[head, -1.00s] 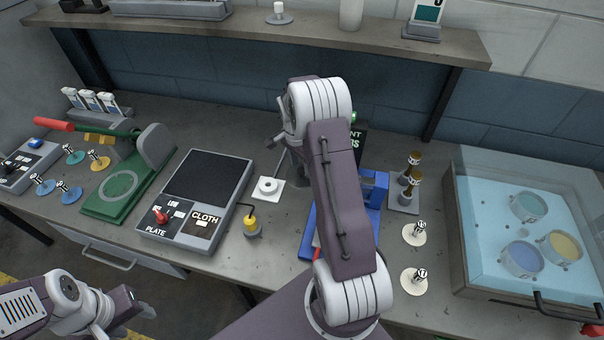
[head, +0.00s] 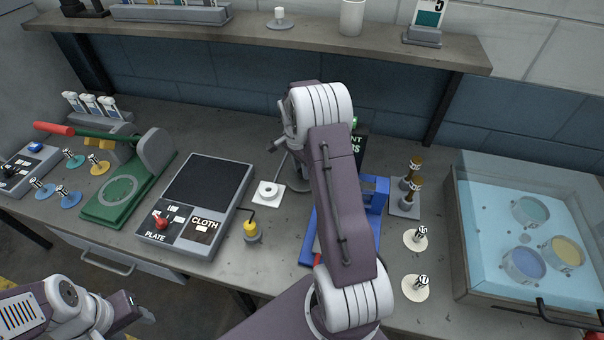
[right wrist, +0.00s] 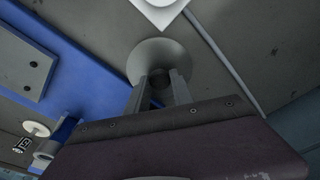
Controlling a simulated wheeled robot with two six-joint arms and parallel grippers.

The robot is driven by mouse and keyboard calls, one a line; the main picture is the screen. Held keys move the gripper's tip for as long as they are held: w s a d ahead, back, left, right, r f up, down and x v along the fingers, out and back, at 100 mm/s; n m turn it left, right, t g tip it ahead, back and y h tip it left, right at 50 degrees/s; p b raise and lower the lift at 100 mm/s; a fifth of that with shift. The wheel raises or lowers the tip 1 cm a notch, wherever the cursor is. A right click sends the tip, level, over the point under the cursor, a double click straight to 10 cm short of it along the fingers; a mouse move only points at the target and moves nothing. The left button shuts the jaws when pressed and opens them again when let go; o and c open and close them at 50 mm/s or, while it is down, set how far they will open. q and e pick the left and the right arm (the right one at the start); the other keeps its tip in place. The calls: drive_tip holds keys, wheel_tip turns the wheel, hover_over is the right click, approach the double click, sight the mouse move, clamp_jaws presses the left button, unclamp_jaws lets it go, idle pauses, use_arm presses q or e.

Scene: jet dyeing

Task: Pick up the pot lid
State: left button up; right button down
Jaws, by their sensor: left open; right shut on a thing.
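A grey round disc with a central knob, which I take for the pot lid (right wrist: 150,52), shows in the right wrist view. In the head view its edge (head: 297,183) shows beside my right arm, between the white square and the blue device. My right gripper (right wrist: 158,78) is shut on the knob, one finger on each side. I cannot tell whether the disc touches the table. In the head view my right arm hides this gripper. My left gripper (head: 135,306) is open and empty at the lower left, in front of the table's edge.
A white square with a round white piece (head: 268,193) lies close left of the disc. The blue device (head: 374,190) is close right. A yellow-topped weight (head: 251,230) and a scale (head: 196,200) stand further left. A clear-walled tank (head: 470,225) stands at the right.

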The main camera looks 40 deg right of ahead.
sight(301, 175)
drive_tip(key=r, duration=0.2)
drive_tip(key=a+r, duration=0.1)
drive_tip(key=shift+s+b, duration=0.4)
drive_tip(key=s+a+r+b, duration=0.1)
drive_tip(key=s+a+r, duration=0.5)
drive_tip(key=s+a, duration=0.1)
drive_tip(key=shift+a+r+b, duration=0.15)
drive_tip(key=shift+a+b, duration=0.15)
drive_tip(key=shift+s, duration=0.15)
